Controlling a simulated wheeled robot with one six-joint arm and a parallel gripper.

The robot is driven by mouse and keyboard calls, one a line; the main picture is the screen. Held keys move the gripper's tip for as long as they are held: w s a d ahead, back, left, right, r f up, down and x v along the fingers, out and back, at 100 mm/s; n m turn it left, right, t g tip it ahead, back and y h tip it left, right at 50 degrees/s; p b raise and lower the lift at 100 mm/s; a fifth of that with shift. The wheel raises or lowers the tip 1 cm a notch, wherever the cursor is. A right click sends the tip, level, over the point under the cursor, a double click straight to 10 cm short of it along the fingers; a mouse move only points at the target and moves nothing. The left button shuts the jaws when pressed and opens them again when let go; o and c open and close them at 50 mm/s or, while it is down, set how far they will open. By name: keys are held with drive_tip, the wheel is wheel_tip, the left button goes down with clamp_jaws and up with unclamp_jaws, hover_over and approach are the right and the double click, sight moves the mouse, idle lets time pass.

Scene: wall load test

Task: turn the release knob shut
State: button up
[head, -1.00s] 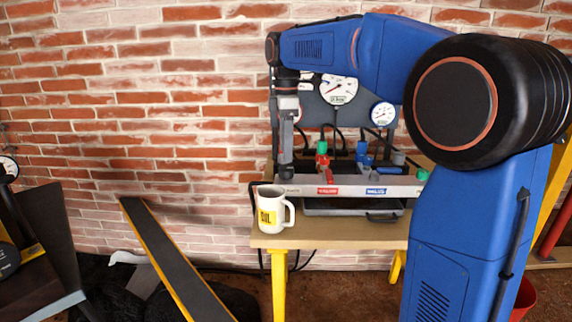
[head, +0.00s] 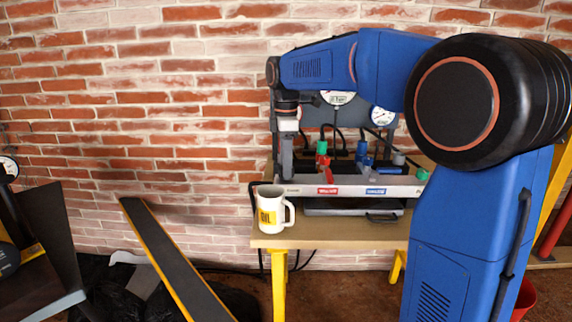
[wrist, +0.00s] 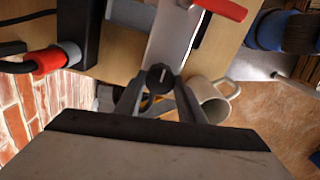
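The release knob (wrist: 160,77) is small, round and black with a pale line across its top. In the wrist view it sits at the end of a flat grey bar (wrist: 172,40). My gripper (wrist: 161,88) points down at it, one finger on each side of the knob. The fingers look open, and I cannot tell whether either touches it. In the head view my gripper (head: 286,173) is at the left end of the grey bar (head: 315,190) on the bench, and hides the knob.
A white mug (head: 270,212) with a yellow label stands on the wooden bench (head: 330,236), close in front of my gripper. Red, blue and green fittings (head: 363,150) and hoses stand behind the bar. Gauges (head: 383,116) are on a panel behind.

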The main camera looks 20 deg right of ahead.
drive_tip(key=shift+m, duration=0.3)
drive_tip(key=m, duration=0.3)
drive_tip(key=shift+m, duration=0.3)
drive_tip(key=m, duration=1.3)
drive_tip(key=shift+m, duration=0.3)
idle(0.3)
drive_tip(key=o, duration=1)
drive_tip(key=shift+o, duration=0.2)
